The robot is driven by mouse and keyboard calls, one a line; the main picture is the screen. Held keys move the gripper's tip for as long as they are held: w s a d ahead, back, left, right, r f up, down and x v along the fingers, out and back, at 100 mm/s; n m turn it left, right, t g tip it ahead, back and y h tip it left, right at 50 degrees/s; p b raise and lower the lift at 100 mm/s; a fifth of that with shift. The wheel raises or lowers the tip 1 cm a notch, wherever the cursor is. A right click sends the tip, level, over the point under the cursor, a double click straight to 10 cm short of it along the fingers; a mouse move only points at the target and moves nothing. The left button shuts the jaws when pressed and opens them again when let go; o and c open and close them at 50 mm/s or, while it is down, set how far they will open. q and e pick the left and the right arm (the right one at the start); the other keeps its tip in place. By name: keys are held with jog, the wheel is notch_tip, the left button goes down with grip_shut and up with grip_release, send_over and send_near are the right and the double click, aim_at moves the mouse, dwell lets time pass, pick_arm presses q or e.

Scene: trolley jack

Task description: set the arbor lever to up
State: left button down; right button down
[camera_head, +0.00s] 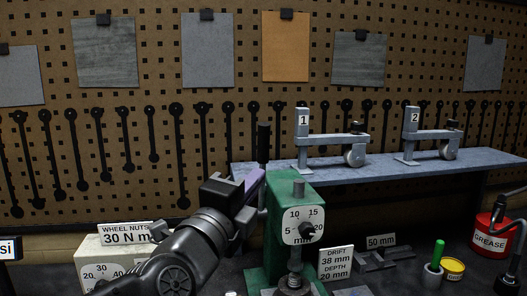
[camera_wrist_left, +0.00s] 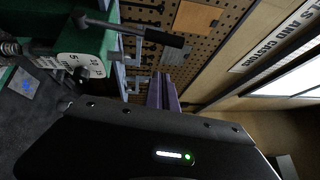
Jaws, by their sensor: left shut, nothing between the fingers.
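The green arbor press (camera_head: 277,220) stands on the bench in the middle of the head view, with a white dial face (camera_head: 303,225) on its front. In the left wrist view the lever grip (camera_wrist_left: 163,38) lies across the picture, beyond my fingertips. My left gripper (camera_head: 258,178) has purple fingers, shut and empty, beside the press and below the grip. It also shows in the wrist view (camera_wrist_left: 162,80). I cannot tell if it touches the lever. My right gripper is out of view.
A raised shelf (camera_head: 380,170) behind the press holds two numbered clamp-like fixtures. A drift sign (camera_head: 337,263), a green-handled tool (camera_head: 437,256), a yellow tin (camera_head: 453,268) and a red grease tub (camera_head: 490,235) stand to the right. A wheel nuts box (camera_head: 105,255) stands left.

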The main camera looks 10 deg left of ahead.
aim_at(263, 152)
pick_arm(q)
jog(key=x, duration=0.3)
jog(key=a+x, duration=0.1)
jog(key=x, duration=0.2)
jog(key=p+x, duration=0.1)
jog(key=x, duration=0.3)
jog(key=shift+w+a, duration=0.35)
jog(key=shift+w+a+r, duration=0.15)
jog(key=shift+w+a, duration=0.2)
jog(key=shift+w, duration=0.25)
jog(key=shift+a+r, duration=0.1)
